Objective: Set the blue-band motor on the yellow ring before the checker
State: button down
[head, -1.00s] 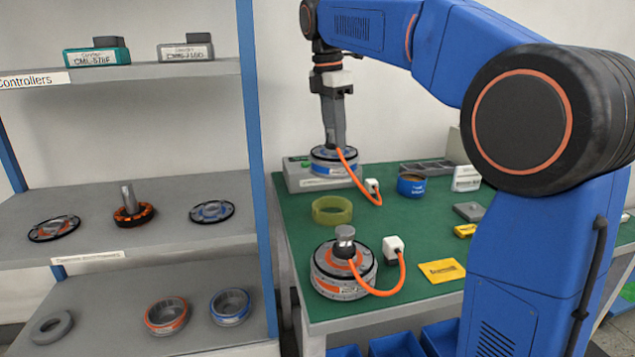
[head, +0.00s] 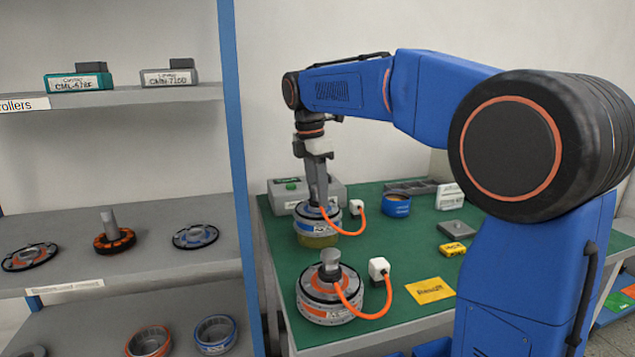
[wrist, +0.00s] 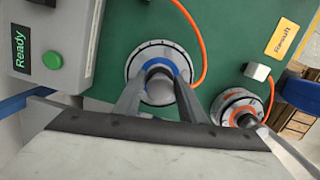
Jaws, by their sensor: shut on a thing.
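The blue-band motor (head: 312,228) is a round grey motor with a blue band, an orange cable and a white plug (head: 357,207). My gripper (head: 318,203) is shut on its top shaft, and the motor is upright. It also shows between my fingers in the wrist view (wrist: 150,62). The yellow ring (head: 318,241) shows directly under the motor, mostly covered by it. I cannot tell whether the motor rests on it or hangs just above. The checker (head: 325,192) is a grey box behind the motor; the wrist view shows its "Ready" panel and green button (wrist: 52,60).
An orange-band motor (head: 330,290) with its own cable and white plug (head: 378,268) stands in front. A parts shelf (head: 150,262) stands left.

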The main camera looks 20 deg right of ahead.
dwell(0.3)
jog(key=c, duration=1.2)
grip_release()
jog(key=shift+f, duration=0.15)
jog(key=shift+o, duration=0.2)
notch_tip(320, 180, up, 12)
jog(key=a, duration=0.1)
jog(key=shift+s+a, duration=0.15)
jog(key=shift+a, duration=0.05)
